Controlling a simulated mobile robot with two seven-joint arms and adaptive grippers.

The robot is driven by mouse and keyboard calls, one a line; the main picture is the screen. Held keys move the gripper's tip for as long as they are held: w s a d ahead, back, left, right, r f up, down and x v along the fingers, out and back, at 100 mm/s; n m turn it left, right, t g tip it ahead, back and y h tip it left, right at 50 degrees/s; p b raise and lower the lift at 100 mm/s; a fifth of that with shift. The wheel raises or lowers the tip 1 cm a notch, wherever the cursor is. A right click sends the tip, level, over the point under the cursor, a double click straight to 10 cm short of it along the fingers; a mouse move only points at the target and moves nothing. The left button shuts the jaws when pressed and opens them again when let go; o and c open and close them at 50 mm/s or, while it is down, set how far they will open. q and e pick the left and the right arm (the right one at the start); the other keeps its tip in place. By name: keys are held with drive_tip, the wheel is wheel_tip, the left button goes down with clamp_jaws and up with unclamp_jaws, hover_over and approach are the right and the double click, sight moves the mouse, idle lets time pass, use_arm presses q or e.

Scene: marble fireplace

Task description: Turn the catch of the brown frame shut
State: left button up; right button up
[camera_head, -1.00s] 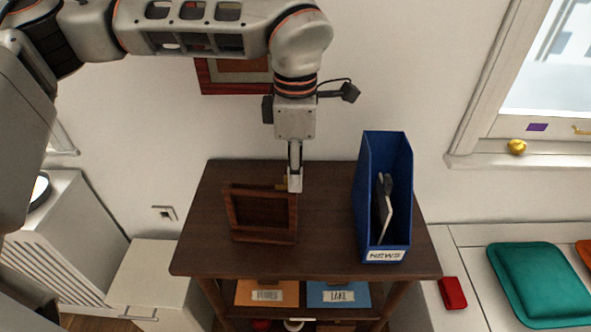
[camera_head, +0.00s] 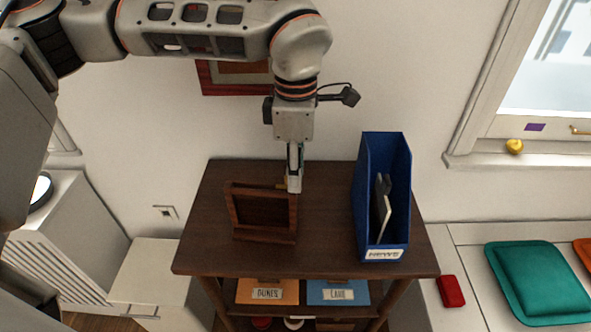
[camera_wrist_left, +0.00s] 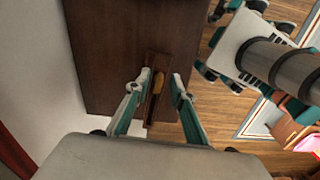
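The brown frame (camera_head: 265,237) stands upright on the dark wooden cabinet top, its front towards the head camera. Its small brass-coloured catch (camera_head: 281,186) is at the top edge, towards the right. In the left wrist view the catch (camera_wrist_left: 157,83) lies along the frame's narrow edge (camera_wrist_left: 152,60). My left gripper (camera_head: 294,187) points down at the frame's top right corner. In the left wrist view its two fingers (camera_wrist_left: 158,82) are apart, one on each side of the catch. I cannot tell whether either finger touches it. My right gripper is not in view.
A blue magazine file (camera_head: 370,205) marked NEWS stands on the cabinet (camera_head: 325,235), right of the frame. Labelled orange and blue bins sit on the shelf below. The wall with a red-framed picture (camera_head: 222,86) is close behind. The cabinet top between frame and file is clear.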

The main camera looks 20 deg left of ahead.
use_arm(q)
drive_tip(key=shift+r, duration=0.15)
wheel_tip(320, 180, up, 12)
idle(0.7)
drive_tip(key=shift+f, duration=0.2)
